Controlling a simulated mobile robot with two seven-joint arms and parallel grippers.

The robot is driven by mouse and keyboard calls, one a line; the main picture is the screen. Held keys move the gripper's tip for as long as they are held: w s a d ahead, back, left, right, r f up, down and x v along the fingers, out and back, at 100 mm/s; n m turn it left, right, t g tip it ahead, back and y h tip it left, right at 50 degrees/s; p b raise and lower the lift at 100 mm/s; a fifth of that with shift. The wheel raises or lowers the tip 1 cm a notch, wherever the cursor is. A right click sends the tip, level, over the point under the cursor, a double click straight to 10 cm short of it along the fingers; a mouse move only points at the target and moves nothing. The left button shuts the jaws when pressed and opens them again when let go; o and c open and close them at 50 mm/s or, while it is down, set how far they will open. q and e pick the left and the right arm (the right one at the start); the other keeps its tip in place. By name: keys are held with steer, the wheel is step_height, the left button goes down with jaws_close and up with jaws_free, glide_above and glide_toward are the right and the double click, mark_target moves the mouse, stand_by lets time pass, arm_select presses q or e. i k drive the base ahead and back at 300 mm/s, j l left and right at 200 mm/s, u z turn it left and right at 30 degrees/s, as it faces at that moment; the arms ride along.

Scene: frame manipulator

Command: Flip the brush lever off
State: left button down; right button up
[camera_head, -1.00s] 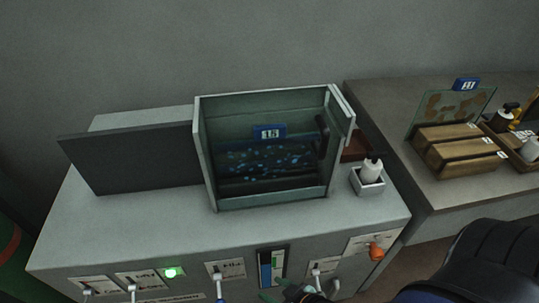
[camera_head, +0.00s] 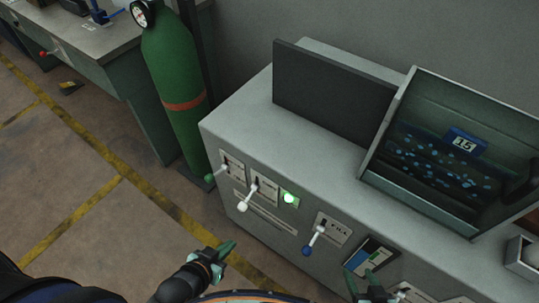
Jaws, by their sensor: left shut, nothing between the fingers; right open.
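Small levers line the front panel of the grey cabinet (camera_head: 240,125). One at the left has a green knob (camera_head: 209,179), one beside it a white knob (camera_head: 242,206), and one further right a blue knob (camera_head: 306,250). My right gripper (camera_head: 361,279) is open at the bottom edge, in front of the panel near a blue and green gauge (camera_head: 365,261).
A green light (camera_head: 289,198) glows on the panel. On the cabinet stand a dark upright board (camera_head: 325,90) and an open tank marked 15 (camera_head: 385,135). A green gas cylinder (camera_head: 175,70) stands left of the cabinet. The floor (camera_head: 70,170) at left is mostly clear.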

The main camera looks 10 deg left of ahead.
mark_target(210, 177)
steer(key=k+j+u, duration=0.15)
steer(key=u, duration=0.2)
steer(key=k+j+u, duration=0.1)
steer(key=j+u, duration=0.15)
steer(key=u, duration=0.15)
